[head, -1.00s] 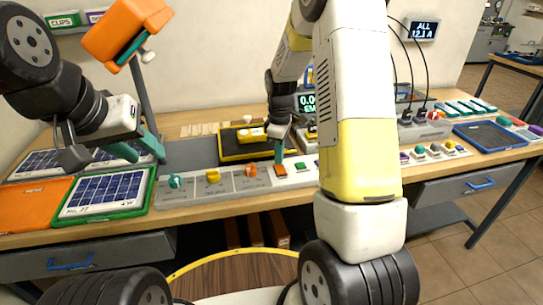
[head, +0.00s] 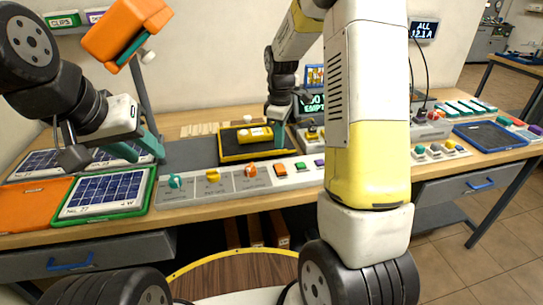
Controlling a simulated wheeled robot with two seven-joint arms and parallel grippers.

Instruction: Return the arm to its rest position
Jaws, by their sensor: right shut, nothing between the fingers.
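My right arm rises through the middle of the head view. Its gripper (head: 279,146) has teal fingers, held together and empty. The fingers hang at the right edge of the yellow-rimmed black tray (head: 231,157), beside a yellow cylinder (head: 256,134) lying in that tray. Whether the fingertips touch the tray cannot be told. My left gripper (head: 139,152) is at the left, above the solar panels, with its teal fingers apart and nothing between them.
A control strip with teal (head: 175,181), yellow (head: 213,175) and orange (head: 251,170) knobs and several buttons runs along the bench front. A green-framed solar panel (head: 104,192) lies at left. A display (head: 310,105) stands behind. A blue tray (head: 490,136) is at right.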

